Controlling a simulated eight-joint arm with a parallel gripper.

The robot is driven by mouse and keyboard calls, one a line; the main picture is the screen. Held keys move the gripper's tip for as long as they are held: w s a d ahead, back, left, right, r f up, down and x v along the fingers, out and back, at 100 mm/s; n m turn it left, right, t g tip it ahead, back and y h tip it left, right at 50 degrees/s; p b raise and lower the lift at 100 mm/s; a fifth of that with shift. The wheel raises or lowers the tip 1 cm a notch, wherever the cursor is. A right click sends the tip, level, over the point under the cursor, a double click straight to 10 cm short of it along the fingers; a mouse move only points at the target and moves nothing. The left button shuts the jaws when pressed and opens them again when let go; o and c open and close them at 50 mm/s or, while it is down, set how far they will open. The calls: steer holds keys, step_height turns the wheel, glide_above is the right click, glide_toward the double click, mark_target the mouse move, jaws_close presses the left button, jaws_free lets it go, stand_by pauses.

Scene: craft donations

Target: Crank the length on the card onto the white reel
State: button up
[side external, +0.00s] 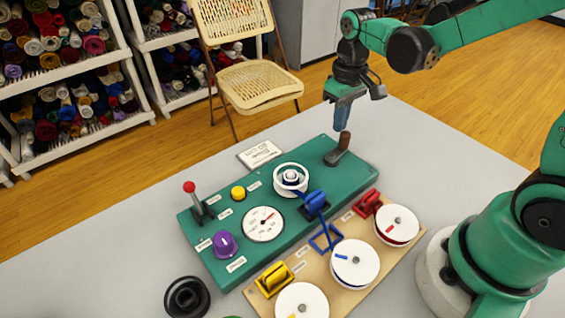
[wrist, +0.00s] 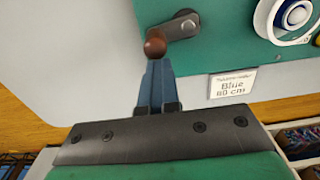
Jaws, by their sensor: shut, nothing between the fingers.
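My gripper (side external: 343,118) is shut and empty, its fingertips just above or at the brown knob of the crank (side external: 340,148) at the right end of the green machine (side external: 220,265). In the wrist view the shut fingers (wrist: 157,65) point at the crank's round knob (wrist: 155,47); whether they touch I cannot tell. The white reel (side external: 290,178) sits on the machine with a dark blue band on it. The card (side external: 259,154) lies behind the machine; in the wrist view the card (wrist: 232,84) reads "Blue" and what looks like "80 cm". The dial (side external: 263,224) has a red needle.
A red-knobbed lever (side external: 190,188), yellow button (side external: 238,193) and purple knob (side external: 225,244) are on the machine. In front, a wooden board (side external: 322,262) bears white spools with blue (side external: 354,262), red (side external: 397,223) and yellow marks. A blue clamp (side external: 315,203) is near the reel. A folding chair (side external: 255,85) stands behind.

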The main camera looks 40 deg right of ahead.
steer(key=shift+s+r, duration=0.35)
steer(key=shift+r, duration=0.4)
steer(key=shift+s+r, duration=0.3)
steer(key=shift+r, duration=0.45)
steer(key=shift+s+r, duration=0.35)
steer(key=shift+r, duration=0.4)
steer(key=o, duration=0.4)
steer(key=shift+s, duration=0.2)
steer(key=shift+o, duration=0.2)
steer(key=shift+s+a+f, duration=0.1)
steer(key=shift+s+f, duration=0.15)
steer(key=shift+f, duration=1)
steer(key=shift+s+a+f, duration=0.1)
steer(key=shift+s+f, duration=0.15)
steer(key=shift+f, duration=1)
steer(key=shift+s+f, duration=0.25)
steer(key=shift+f, duration=1)
